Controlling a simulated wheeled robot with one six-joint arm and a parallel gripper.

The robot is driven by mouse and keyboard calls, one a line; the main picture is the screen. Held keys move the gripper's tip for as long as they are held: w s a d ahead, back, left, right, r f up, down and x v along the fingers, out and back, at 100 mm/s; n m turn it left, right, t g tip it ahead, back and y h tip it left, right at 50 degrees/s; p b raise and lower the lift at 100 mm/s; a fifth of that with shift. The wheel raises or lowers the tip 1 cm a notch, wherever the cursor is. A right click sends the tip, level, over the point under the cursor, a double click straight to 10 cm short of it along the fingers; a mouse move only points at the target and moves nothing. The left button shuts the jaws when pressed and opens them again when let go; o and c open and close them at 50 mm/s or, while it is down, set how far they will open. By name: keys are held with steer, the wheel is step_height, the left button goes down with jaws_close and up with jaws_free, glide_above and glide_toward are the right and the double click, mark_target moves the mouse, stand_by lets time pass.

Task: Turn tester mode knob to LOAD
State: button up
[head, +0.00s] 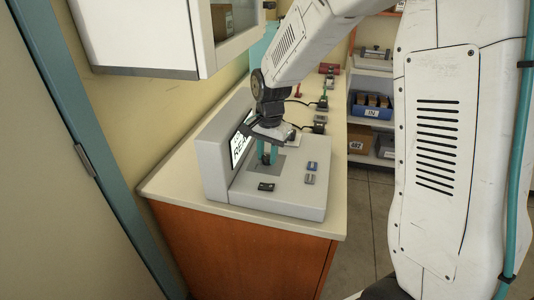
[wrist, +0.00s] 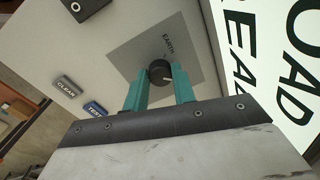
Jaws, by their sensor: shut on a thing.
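The tester (head: 285,200) is a pale grey bench unit with an upright screen (head: 241,145). In the wrist view a small round black knob (wrist: 159,68) with a white pointer line sits on a darker grey plate (wrist: 191,62), beside lettering that looks like "EARTH". The pointer line points to the right in that view. My gripper (wrist: 160,82) has its two teal fingers on either side of this knob, shut on it. In the head view my gripper (head: 266,154) reaches down over the plate, and the fingers largely hide the knob. The screen (wrist: 275,50) shows large partial letters "OAD" and "EA".
A grey CLEAN button (wrist: 66,86) and a blue TEST button (wrist: 95,109) lie nearby. The counter (head: 185,181) holds cabled devices behind. A white wall cabinet (head: 140,35) hangs at upper left. Shelves with a blue bin (head: 372,112) stand right.

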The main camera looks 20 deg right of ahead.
mark_target(268, 158)
steer(key=shift+m, duration=0.6)
steer(key=o, duration=1)
steer(key=shift+r, duration=0.1)
step_height(268, 158, up, 8)
steer(key=shift+s+d+f, duration=0.1)
steer(key=shift+f, duration=0.1)
